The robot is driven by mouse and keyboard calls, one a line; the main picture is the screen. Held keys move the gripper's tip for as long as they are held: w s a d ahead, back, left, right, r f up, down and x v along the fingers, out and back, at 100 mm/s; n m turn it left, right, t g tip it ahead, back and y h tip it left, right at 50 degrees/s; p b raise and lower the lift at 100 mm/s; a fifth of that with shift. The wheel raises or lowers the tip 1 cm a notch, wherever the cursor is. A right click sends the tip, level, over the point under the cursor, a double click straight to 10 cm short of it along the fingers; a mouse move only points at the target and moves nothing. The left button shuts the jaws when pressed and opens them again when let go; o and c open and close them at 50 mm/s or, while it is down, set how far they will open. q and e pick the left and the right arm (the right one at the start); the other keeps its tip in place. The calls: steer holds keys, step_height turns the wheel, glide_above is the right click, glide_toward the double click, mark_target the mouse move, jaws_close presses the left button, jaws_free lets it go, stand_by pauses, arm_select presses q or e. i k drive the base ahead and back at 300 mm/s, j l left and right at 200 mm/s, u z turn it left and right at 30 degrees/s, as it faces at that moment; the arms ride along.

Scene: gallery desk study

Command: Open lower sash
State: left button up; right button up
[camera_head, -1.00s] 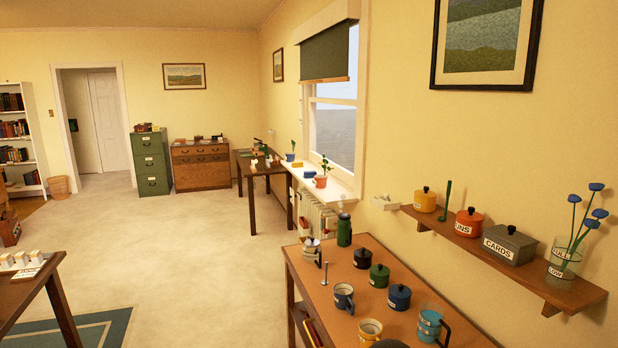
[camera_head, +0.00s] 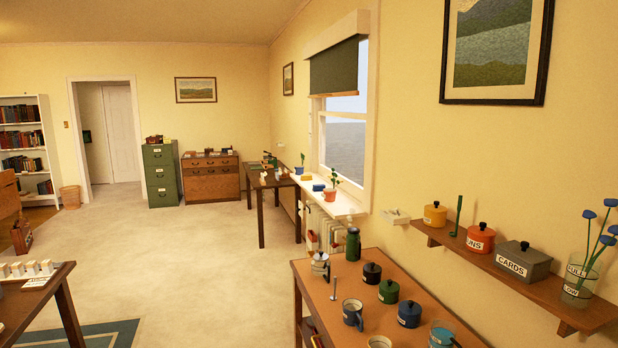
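The window's lower sash (camera_head: 345,148) is in the right wall, beyond the near table. Its glass shows grey water or ground outside, and a white meeting rail crosses above it. A dark green blind (camera_head: 335,68) covers the upper part of the window. From this distance I cannot tell whether the sash is fully down. Neither of my grippers is in view.
A white sill (camera_head: 345,204) holds plant pots, including an orange one (camera_head: 331,194). A radiator (camera_head: 322,222) is below. The near table (camera_head: 318,290) with pots and mugs, and a wall shelf (camera_head: 450,243), stand on the right. Carpet (camera_head: 190,255) is clear at centre-left.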

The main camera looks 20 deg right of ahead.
mark_target(353, 188)
steer(key=i+j, duration=0.15)
steer(key=i, duration=0.55)
steer(key=i+j, duration=0.15)
steer(key=i, duration=1.25)
steer(key=i+z, duration=0.15)
steer(key=i, duration=1.4)
steer(key=i+z, duration=0.1)
steer(key=i, duration=0.65)
steer(key=i+j+z, duration=0.1)
steer(key=i, duration=0.65)
steer(key=j, duration=0.1)
